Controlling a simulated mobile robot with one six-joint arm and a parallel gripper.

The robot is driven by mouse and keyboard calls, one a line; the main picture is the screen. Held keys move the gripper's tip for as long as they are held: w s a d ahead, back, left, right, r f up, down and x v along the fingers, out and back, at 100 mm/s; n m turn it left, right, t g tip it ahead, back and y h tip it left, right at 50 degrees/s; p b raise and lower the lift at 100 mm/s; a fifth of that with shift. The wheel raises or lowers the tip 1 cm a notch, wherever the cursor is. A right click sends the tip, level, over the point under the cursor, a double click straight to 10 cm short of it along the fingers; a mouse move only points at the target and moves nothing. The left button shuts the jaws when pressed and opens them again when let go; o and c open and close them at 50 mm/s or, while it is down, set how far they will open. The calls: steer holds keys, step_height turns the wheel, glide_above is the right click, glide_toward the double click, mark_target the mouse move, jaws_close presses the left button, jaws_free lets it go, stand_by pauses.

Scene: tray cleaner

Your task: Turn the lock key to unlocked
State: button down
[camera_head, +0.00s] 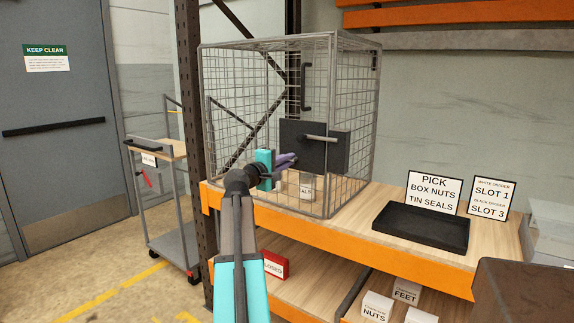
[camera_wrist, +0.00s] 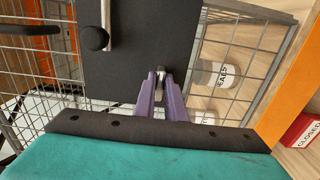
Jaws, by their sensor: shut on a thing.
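A wire mesh cage (camera_head: 228,82) stands on the wooden shelf, with a black lock plate (camera_head: 340,154) on its front door. A light bar handle (camera_head: 320,138) crosses the plate. My gripper (camera_head: 294,160) reaches the plate's lower left part. In the wrist view the black plate (camera_wrist: 150,45) fills the upper middle. The purple fingertips of my gripper (camera_wrist: 160,76) are closed on a small metal lock key (camera_wrist: 160,72) at the plate's edge. The fingers hide most of the key, and I cannot tell which way it is turned. The cage door looks shut.
White labelled containers (camera_wrist: 215,75) stand inside the cage. A black tray (camera_head: 421,228) and sign cards (camera_head: 434,191) are to the right on the shelf. A red "closed" box (camera_head: 275,265) is on the lower shelf. A trolley (camera_head: 160,150) stands left.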

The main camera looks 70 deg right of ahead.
stand_by(0.3)
steer(key=c, duration=1.8)
jaws_free()
steer(key=shift+a, duration=0.1)
steer(key=v, duration=1.3)
steer(key=shift+w+a, duration=0.15)
steer(key=shift+a, duration=0.15)
steer(key=shift+w, duration=0.1)
